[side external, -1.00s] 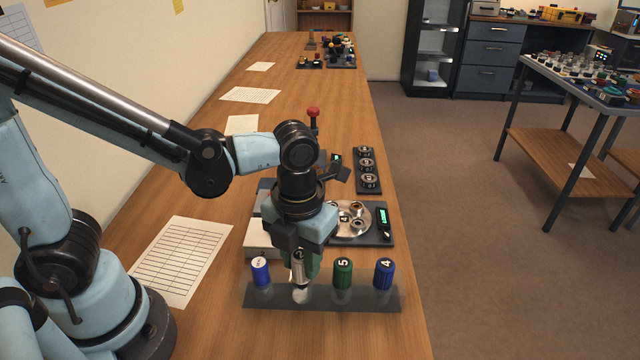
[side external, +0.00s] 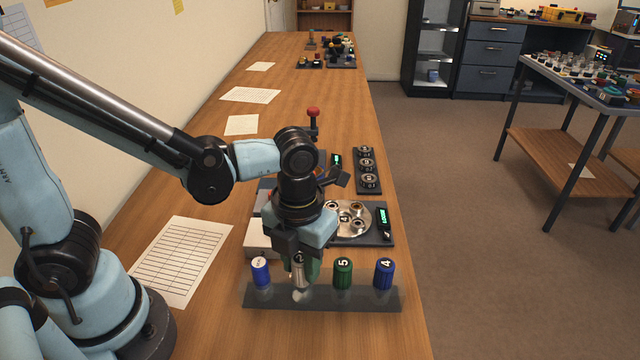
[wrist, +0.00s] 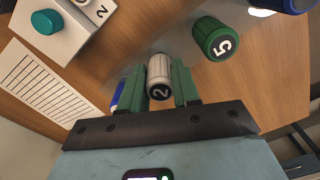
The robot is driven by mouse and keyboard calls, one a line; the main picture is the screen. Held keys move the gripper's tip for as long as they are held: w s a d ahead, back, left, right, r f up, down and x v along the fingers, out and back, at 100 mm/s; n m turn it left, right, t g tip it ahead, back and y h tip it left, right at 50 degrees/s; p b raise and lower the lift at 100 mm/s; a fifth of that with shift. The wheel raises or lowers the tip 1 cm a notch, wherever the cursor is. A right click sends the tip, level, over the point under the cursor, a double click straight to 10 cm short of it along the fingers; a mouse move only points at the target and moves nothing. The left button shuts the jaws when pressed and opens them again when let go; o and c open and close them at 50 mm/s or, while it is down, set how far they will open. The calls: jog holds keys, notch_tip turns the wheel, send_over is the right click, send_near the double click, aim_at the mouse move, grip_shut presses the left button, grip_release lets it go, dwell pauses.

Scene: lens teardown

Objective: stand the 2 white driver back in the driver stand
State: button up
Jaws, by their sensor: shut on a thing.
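The white driver marked 2 (wrist: 159,77) is between the green fingers of my gripper (wrist: 159,88) in the wrist view, and they are shut on it. In the side view my gripper (side external: 300,268) points down over the clear driver stand (side external: 322,299), at the gap between the blue driver at the left (side external: 260,271) and the green driver marked 5 (side external: 343,272). The white driver's lower end is at the stand. I cannot tell how deep it sits. A blue driver marked 4 (side external: 384,274) stands at the right end.
A white box (side external: 260,238) is behind the stand at the left. A round metal fixture with a lit display (side external: 382,217) is behind it. A dark tray with several rings (side external: 368,170) lies farther back. A printed sheet (side external: 180,258) lies to the left.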

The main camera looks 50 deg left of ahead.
jog(key=shift+f, duration=0.4)
dwell(0.3)
jog(key=o, duration=1.5)
jog(key=shift+o, duration=0.2)
jog(key=shift+r, duration=0.1)
jog(key=shift+r, duration=3.45)
jog(key=shift+w+a+n+t, duration=0.1)
jog(key=shift+a+n+t, duration=0.25)
jog(key=shift+n, duration=0.65)
jog(key=w+a+r+n+t, duration=0.1)
jog(key=a+n+t, duration=0.2)
jog(key=n, duration=1.2)
jog(key=w+a+n+t, duration=0.1)
jog(key=a+n+t, duration=0.2)
jog(key=a+n, duration=0.4)
jog(key=n, duration=0.8)
jog(key=shift+a+r+n, duration=0.35)
jog(key=shift+r+n, duration=0.05)
